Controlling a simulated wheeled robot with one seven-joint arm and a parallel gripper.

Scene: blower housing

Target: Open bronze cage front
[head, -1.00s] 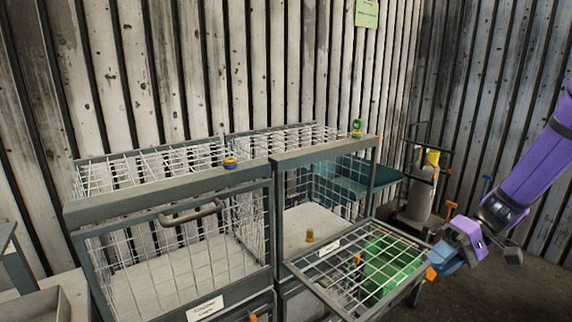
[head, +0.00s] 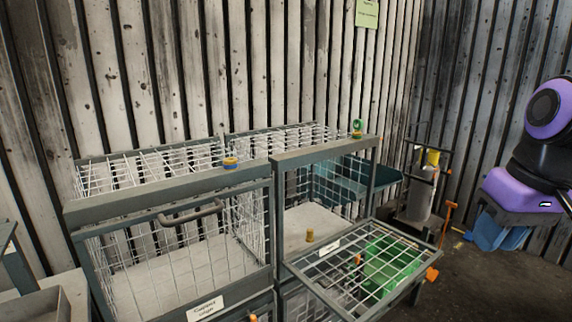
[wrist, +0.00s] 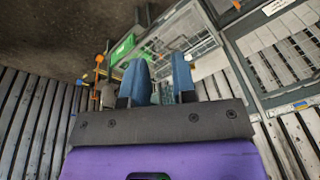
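Two wire cages stand side by side against the wall; neither has an obvious bronze colour. The right cage (head: 375,170) has its mesh front (head: 345,268) folded down, roughly level and sticking out, with a white label on its edge. A small bronze-coloured cylinder (head: 310,235) stands inside it. The left cage (head: 170,197) has its mesh front upright and shut, with a grey bar handle (head: 192,213) and a white label. My gripper (head: 490,232) is right of the lowered front, apart from it. In the wrist view its blue fingers (wrist: 160,78) are apart with nothing held between them.
A green crate (head: 385,262) shows through the lowered mesh. A blue-orange roll (head: 230,163) and a green-orange roll (head: 357,128) sit on the cage tops. A trolley with a grey cylinder (head: 419,192) stands at the back right. Dark floor (head: 480,285) is clear at lower right.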

